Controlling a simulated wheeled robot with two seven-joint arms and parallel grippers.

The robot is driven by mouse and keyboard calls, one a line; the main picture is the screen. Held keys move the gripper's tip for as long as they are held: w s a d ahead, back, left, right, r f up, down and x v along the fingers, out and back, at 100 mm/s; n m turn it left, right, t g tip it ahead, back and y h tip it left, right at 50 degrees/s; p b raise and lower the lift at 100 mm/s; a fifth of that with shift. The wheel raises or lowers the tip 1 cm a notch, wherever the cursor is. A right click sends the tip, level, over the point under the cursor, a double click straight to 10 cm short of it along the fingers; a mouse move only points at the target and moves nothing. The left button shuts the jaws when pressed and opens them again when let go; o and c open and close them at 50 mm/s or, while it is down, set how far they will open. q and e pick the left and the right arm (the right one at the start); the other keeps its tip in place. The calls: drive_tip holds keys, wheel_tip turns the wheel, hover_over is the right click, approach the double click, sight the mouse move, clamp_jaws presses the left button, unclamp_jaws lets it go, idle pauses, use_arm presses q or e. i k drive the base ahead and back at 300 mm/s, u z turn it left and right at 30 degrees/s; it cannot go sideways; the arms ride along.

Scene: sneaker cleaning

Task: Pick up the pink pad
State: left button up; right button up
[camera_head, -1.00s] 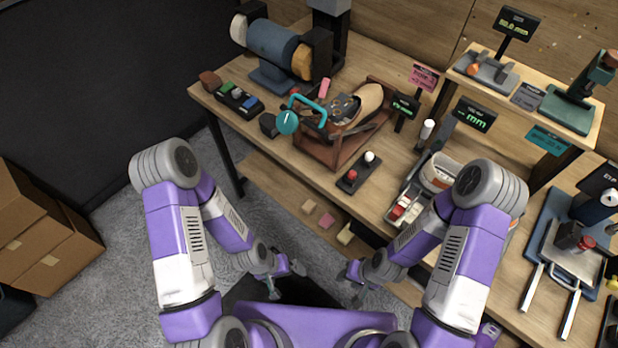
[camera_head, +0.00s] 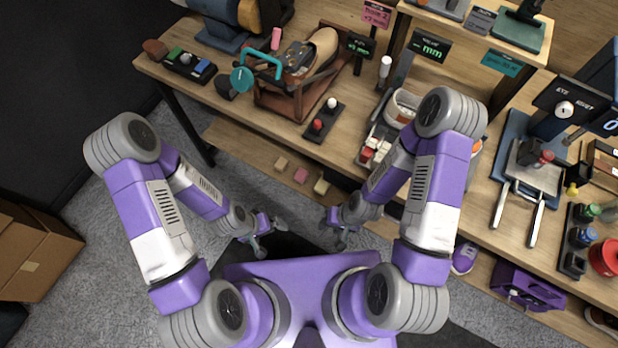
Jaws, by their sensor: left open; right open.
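A small pink pad (camera_head: 301,175) lies on the lower shelf under the workbench, between a tan pad (camera_head: 281,163) and a yellowish pad (camera_head: 321,186). Another small pink block (camera_head: 276,38) stands on the bench top near the grinder. My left gripper (camera_head: 271,239) is open and empty, below the pads in the picture and short of the shelf. My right gripper (camera_head: 332,236) is also open and empty, to the right of it. Neither touches a pad.
The bench top (camera_head: 230,100) overhangs the lower shelf (camera_head: 240,147). A shoe in a brown holder (camera_head: 280,100) and a joystick box (camera_head: 323,122) sit above. A bench leg (camera_head: 186,124) stands at left. Cardboard boxes (camera_head: 40,250) are on the floor at far left.

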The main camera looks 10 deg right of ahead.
sight(301, 175)
drive_tip(key=z, duration=0.1)
drive_tip(key=k, duration=1.3)
drive_tip(key=u, duration=0.1)
